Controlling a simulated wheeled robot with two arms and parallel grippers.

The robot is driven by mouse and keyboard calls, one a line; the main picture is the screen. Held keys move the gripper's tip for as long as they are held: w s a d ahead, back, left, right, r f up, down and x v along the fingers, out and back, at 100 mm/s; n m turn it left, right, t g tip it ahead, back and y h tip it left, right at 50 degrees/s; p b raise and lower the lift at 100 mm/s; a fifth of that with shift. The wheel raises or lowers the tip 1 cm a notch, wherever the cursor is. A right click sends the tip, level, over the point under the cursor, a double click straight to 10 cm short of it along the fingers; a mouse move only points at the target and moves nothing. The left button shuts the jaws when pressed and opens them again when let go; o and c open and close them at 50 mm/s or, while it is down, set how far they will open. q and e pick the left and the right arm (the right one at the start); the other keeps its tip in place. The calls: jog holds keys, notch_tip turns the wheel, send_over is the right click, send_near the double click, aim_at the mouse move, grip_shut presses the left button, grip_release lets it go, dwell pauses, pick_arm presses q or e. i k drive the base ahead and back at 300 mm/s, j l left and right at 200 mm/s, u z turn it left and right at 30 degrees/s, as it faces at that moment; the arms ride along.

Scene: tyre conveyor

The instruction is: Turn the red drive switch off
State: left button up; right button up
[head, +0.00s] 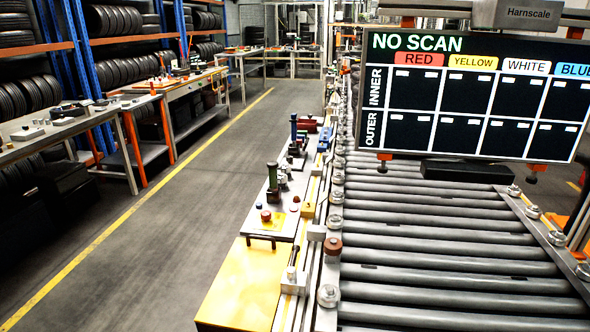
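A small red round knob or button (266,215) stands at the near end of the narrow side bench along the conveyor's left edge, beside a yellow patch. A small upright lever with a dark top (293,260) stands on a pale block closer to me. I cannot tell for sure which of these is the drive switch, or how it is set. Neither of my grippers shows in the head view.
The roller conveyor (440,250) fills the right side, with no tyre on its visible rollers. A screen reading NO SCAN (470,95) hangs above it. A yellow-topped box (243,285) stands at the near left of the conveyor. The floor aisle (170,215) is clear.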

aim_at(267, 215)
jog(key=i+j+z, duration=0.15)
jog(key=j, duration=0.45)
jog(key=i+j+z, duration=0.15)
jog(key=j, duration=0.45)
jog(key=i+j+z, duration=0.2)
jog(key=j, duration=0.4)
jog(key=i+j+z, duration=0.15)
jog(key=j, duration=0.5)
jog(key=j+z, duration=0.15)
jog(key=j, duration=0.5)
jog(key=i, duration=0.05)
